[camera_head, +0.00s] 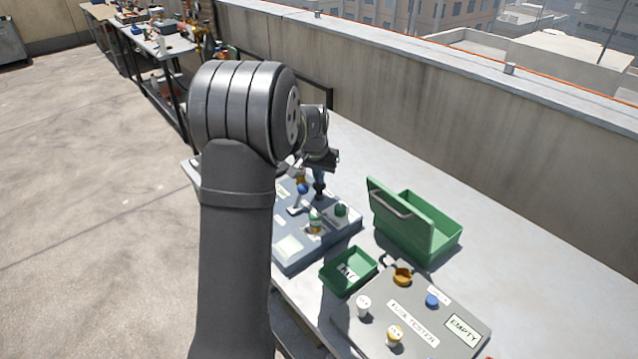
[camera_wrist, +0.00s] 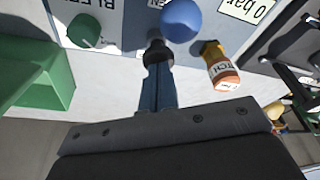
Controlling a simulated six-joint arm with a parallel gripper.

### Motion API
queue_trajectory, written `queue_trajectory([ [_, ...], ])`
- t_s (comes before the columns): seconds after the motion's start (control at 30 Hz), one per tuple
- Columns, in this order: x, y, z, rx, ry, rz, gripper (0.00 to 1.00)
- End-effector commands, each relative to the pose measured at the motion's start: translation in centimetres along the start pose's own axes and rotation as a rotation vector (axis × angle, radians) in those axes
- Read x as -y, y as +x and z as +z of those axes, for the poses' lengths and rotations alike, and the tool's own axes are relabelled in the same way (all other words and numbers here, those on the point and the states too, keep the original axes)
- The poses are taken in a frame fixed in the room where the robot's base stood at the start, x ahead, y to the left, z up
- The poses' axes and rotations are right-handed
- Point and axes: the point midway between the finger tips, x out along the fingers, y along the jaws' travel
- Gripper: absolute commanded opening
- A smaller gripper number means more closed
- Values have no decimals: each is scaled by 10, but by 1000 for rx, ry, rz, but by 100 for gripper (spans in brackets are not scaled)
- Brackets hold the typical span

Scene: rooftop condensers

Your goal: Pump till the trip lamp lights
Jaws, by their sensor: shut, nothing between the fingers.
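My gripper (camera_head: 320,190) is shut and empty, pointing down over the grey-blue panel box (camera_head: 283,258). In the wrist view its dark fingertips (camera_wrist: 157,50) are close beside a blue ball knob (camera_wrist: 181,20); I cannot tell whether they touch. In the head view the blue knob (camera_head: 302,188) is just left of the fingertips, above a pale lever (camera_head: 297,208). A green knob (camera_wrist: 84,28) sits by a partly readable "BLEED" label. A display (camera_wrist: 250,8) reads "0 bar". I cannot pick out a lit trip lamp.
An orange cylinder (camera_wrist: 220,70) with a partly hidden label stands right of the fingers in the wrist view. An open green case (camera_head: 440,235), a small green tray (camera_head: 336,276) and a grey tester box (camera_head: 440,300) with an "EMPTY" sign stand right of the panel.

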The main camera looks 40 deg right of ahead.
Motion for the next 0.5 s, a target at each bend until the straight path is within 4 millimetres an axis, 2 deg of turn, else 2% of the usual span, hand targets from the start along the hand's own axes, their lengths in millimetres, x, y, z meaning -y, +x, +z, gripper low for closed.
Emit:
queue_trajectory([
  [0.5,0,16,4,2,0,0,0],
])
